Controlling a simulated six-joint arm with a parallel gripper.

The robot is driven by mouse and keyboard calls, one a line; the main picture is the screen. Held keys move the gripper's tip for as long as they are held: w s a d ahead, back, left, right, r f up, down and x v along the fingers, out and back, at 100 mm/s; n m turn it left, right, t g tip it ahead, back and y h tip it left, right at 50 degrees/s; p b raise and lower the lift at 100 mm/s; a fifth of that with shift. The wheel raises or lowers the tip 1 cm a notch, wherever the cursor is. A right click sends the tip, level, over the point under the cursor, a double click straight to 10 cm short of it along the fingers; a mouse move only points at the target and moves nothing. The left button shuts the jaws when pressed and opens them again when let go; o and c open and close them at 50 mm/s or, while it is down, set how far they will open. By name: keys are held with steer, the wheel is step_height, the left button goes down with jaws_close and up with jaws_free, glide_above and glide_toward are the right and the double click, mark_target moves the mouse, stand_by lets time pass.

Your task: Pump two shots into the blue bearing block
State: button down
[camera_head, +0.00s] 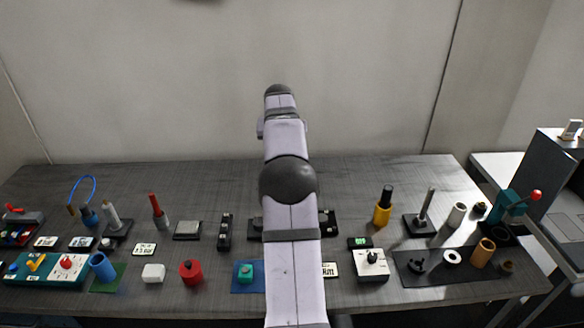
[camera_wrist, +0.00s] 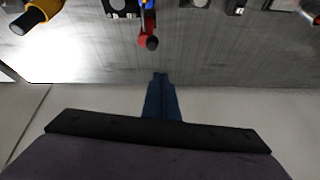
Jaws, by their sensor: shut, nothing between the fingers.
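My gripper (camera_wrist: 160,76) shows in the wrist view as two dark blue fingers, shut together and empty. It is hidden behind my arm in the head view. Beyond the fingertips, and apart from them, is a red lever with a dark round end (camera_wrist: 148,42). A small blue part (camera_wrist: 149,5) shows beside it at the top edge, cut off. I cannot tell whether that part is the blue bearing block. In the head view my arm covers the middle of the table, and dark pieces (camera_head: 328,222) show beside it there.
A yellow-and-black cylinder (camera_wrist: 38,14) is at the wrist view's upper left. In the head view, a blue mat with a teal block (camera_head: 246,272), a red cylinder (camera_head: 191,272) and a white box (camera_head: 371,265) stand near the front. The table's back strip (camera_head: 390,170) is clear.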

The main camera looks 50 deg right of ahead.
steer(key=d, duration=0.2)
steer(key=s+d, duration=0.1)
steer(key=shift+r+m, duration=0.35)
steer(key=shift+m, duration=0.05)
steer(key=shift+w+d+f+p, duration=0.1)
steer(key=shift+w+f+p, duration=0.1)
steer(key=shift+f+p, duration=1.15)
steer(key=shift+w+d+f+p, duration=0.15)
steer(key=shift+f+p, duration=0.7)
steer(key=shift+f, duration=0.9)
steer(key=shift+w+d+f+p, duration=0.1)
steer(key=shift+w+f+p, duration=0.1)
steer(key=shift+f+p, duration=1.15)
steer(key=shift+a+f, duration=0.1)
steer(key=shift+f, duration=0.15)
steer(key=shift+s+f+h+b, duration=0.2)
steer(key=shift+h+b, duration=0.1)
steer(key=shift+b, duration=0.65)
